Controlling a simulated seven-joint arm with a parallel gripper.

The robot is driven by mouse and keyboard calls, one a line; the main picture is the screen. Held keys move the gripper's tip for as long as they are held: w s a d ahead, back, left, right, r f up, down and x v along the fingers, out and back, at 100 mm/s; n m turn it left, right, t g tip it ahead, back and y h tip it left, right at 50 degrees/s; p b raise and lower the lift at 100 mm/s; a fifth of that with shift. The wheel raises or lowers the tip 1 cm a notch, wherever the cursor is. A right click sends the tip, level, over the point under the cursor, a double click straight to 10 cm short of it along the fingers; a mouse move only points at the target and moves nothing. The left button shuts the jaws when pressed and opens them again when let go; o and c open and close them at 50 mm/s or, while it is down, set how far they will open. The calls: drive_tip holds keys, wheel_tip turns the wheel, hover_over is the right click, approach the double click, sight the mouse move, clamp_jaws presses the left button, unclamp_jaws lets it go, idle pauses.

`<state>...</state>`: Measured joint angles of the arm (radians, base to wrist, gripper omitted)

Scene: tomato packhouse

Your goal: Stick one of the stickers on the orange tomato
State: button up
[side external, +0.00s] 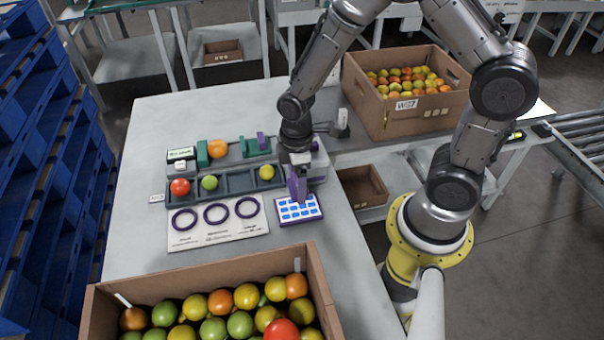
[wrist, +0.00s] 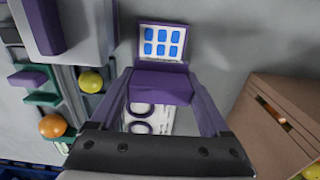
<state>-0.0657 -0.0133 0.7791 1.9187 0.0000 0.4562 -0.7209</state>
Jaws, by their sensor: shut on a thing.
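The orange tomato (side external: 217,148) sits at the back left of the table among green holders, and it shows at the left in the wrist view (wrist: 52,126). The sticker pad (side external: 283,218) is white with a purple edge and rows of blue stickers; part of it shows at the top of the wrist view (wrist: 143,31). My gripper (side external: 298,190) is over the pad's back edge. In the wrist view its fingers (wrist: 163,100) are shut on a purple block (wrist: 163,85). I cannot tell whether the block touches the pad, and its underside is hidden.
A grey tray (side external: 238,183) holds red, green and yellow tomatoes. A white mat with purple rings (side external: 217,237) lies left of the pad. A carton of mixed tomatoes (side external: 318,290) stands in front; another carton (side external: 425,117) stands behind right. The table's left side is clear.

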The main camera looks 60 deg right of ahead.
sight(298, 207)
drive_tip(key=shift+f, duration=2.55)
drive_tip(key=shift+f, duration=0.6)
drive_tip(key=shift+r, duration=3.6)
drive_tip(key=shift+s, duration=0.15)
